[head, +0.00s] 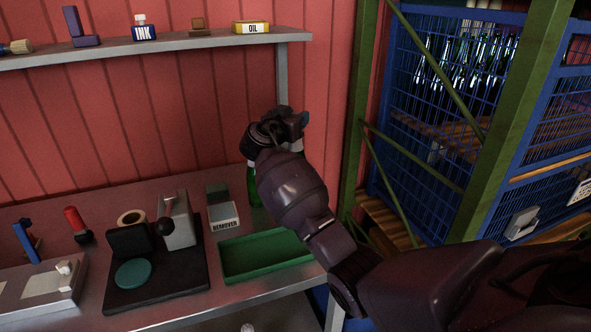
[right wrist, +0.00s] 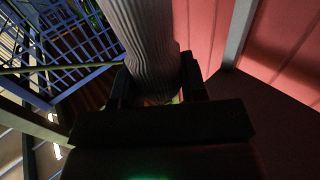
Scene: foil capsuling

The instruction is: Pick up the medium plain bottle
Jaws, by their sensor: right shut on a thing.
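A green bottle (head: 253,184) stands at the back right of the workbench, and my right arm hides most of it. My right gripper (head: 287,125) is raised above the bench, below the shelf's right end. In the right wrist view my right gripper (right wrist: 157,85) is shut on a pale grey ribbed cylinder (right wrist: 150,40). The cylinder runs from the fingers to the top of that view. I cannot tell whether this cylinder is part of a bottle. My left gripper is not in view.
The bench holds an empty green tray (head: 262,259), a remover pad (head: 223,216), a grey press-like device (head: 178,222) and a dark base with a teal disc (head: 133,273). A shelf (head: 150,46) with ink and oil containers hangs above. A green post (head: 355,130) and blue cage (head: 440,80) stand right.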

